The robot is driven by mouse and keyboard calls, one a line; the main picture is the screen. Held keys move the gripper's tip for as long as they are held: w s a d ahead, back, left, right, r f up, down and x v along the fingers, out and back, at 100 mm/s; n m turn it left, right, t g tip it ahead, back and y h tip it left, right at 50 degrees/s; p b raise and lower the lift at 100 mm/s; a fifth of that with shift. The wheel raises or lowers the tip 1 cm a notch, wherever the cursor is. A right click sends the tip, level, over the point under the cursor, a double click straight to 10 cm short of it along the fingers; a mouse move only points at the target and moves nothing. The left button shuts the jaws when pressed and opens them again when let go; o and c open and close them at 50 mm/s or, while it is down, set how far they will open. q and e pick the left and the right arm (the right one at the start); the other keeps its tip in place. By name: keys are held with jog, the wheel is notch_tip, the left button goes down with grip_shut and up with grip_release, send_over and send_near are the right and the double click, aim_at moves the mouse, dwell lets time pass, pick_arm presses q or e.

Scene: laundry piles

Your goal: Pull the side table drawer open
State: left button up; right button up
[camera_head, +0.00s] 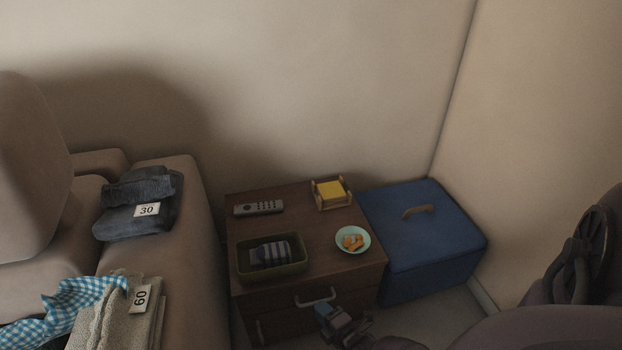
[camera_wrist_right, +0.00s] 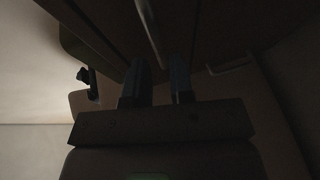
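The dark wooden side table (camera_head: 290,222) stands against the wall. Its front has a drawer (camera_head: 282,300) with a pale curved handle (camera_head: 316,298); the drawer looks shut. My right gripper (camera_head: 332,312) is just in front of the drawer, close below the handle. In the right wrist view the two fingers (camera_wrist_right: 159,82) are apart, and the handle bar (camera_wrist_right: 150,30) runs down toward the gap between them. I cannot tell whether they touch it. A second handle (camera_wrist_right: 232,66) shows to the right there. My left gripper is not in view.
On the table are a remote (camera_head: 258,208), a yellow item in a wooden holder (camera_head: 330,193), a plate with orange pieces (camera_head: 352,240) and a green tray (camera_head: 290,270). A blue box (camera_head: 425,240) stands right. A sofa (camera_head: 185,240) with folded clothes is left.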

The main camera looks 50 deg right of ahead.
aim_at(314, 302)
jog(key=shift+b+x, duration=0.55)
jog(key=shift+x, duration=1.5)
grip_shut()
